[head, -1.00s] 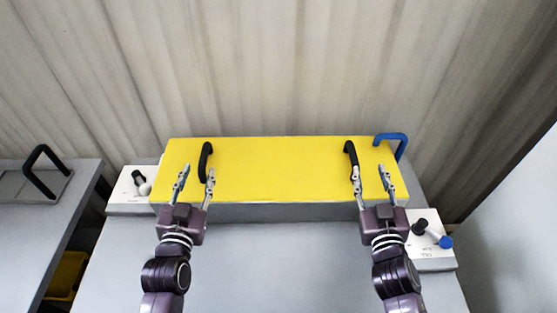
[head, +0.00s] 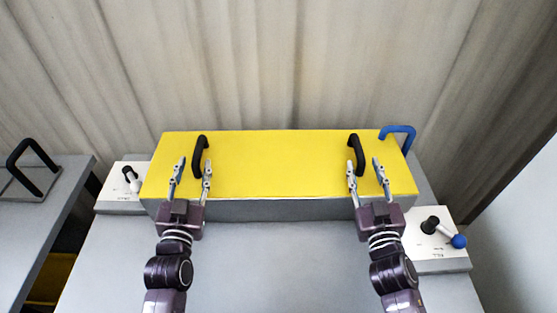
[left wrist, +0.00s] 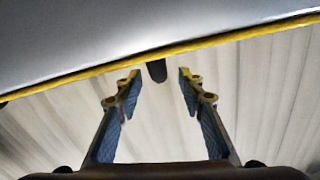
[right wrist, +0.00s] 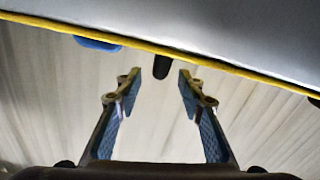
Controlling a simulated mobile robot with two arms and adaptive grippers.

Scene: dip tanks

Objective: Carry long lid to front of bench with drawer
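The long yellow lid (head: 275,165) lies across the grey tank on the bench, with a black handle near each end. My left gripper (head: 191,170) is open near the left black handle (head: 200,155). My right gripper (head: 367,172) is open near the right black handle (head: 356,152). In the left wrist view the left handle's dark end (left wrist: 157,71) shows between the open fingers (left wrist: 160,78), a little beyond their tips. In the right wrist view the right handle's end (right wrist: 161,66) sits likewise between the open fingers (right wrist: 156,76). Neither gripper is touching a handle visibly.
A blue handle (head: 398,131) stands at the lid's back right corner. White control boxes with levers flank the tank at left (head: 118,200) and right (head: 430,255). A grey bench with a black-handled plate (head: 40,192) is at far left. The bench front (head: 275,260) is clear.

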